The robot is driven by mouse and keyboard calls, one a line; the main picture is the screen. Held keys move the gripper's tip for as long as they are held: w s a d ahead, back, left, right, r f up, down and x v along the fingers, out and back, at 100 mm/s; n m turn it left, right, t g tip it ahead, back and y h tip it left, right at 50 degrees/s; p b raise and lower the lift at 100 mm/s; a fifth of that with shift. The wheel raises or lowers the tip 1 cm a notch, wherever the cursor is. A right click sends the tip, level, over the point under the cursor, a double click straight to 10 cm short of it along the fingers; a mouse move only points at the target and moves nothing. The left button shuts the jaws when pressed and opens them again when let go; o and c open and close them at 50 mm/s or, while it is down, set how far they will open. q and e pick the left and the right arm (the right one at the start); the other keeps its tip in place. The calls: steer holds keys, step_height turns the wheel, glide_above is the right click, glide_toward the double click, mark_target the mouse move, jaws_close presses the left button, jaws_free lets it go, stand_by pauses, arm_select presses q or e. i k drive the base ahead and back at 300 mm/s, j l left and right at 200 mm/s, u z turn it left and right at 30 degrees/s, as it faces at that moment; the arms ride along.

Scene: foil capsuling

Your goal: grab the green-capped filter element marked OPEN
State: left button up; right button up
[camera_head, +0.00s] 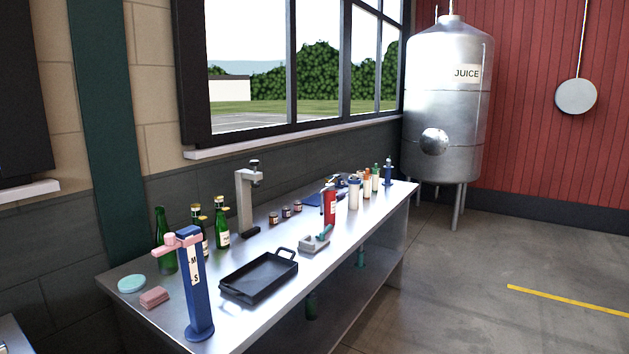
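A small pale cylinder with a green cap (375,178) stands upright toward the far end of the steel bench. Its marking is too small to read, so I cannot tell whether it says OPEN. An orange-capped cylinder (366,184) stands just to its left. A wider pale cylinder with a dark cap (354,194) stands nearer. Neither of my grippers is in view.
The steel bench (253,329) runs along the window wall. It holds a black tray (258,279), a blue stand (199,300), green bottles (222,232), a grey press (244,205) and a red cylinder (330,208). A juice tank (447,110) stands beyond. The floor at right is clear.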

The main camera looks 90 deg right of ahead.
mark_target(375, 176)
steer(key=z, duration=3.15)
steer(key=i+l+z, duration=0.35)
steer(key=i, duration=0.75)
steer(key=i+l+z, duration=0.1)
steer(key=i+z, duration=0.3)
steer(key=i, duration=0.7)
steer(key=i+l+u, duration=0.1)
steer(key=i+u, duration=0.2)
steer(key=i, duration=0.25)
steer(key=i+l+u, duration=0.3)
steer(key=i, duration=0.2)
steer(key=i+l+u, duration=0.3)
steer(key=i, duration=0.25)
steer(key=j, duration=0.1)
